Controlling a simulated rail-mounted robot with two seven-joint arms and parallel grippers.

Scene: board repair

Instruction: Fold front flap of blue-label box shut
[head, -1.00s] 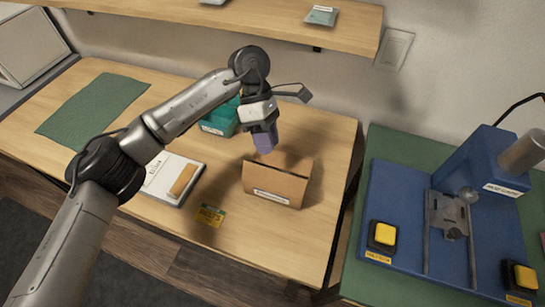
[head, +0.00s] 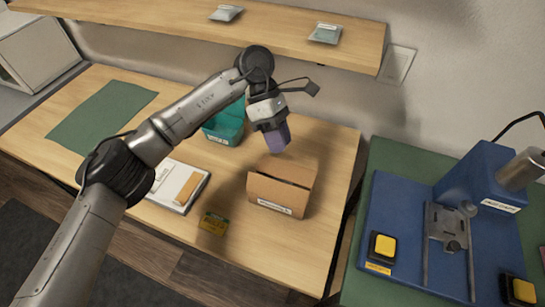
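The brown cardboard box (head: 279,195) stands on the wooden table, with a small pale label (head: 274,206) low on its front face; the label's colour is hard to make out. The front flap (head: 281,175) leans inward over the box top. I cannot tell whether it lies fully flat. My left gripper (head: 277,146) points down just above and behind the box, apart from it. Its purple fingertips show as one block with no gap, and nothing is seen held. My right gripper is out of view.
A teal bin (head: 224,125) stands behind my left arm. A clipboard (head: 170,189) and a yellow-green card (head: 213,223) lie left of the box. A blue press (head: 400,215) stands on the green bench at right. A shelf (head: 180,27) runs above the table.

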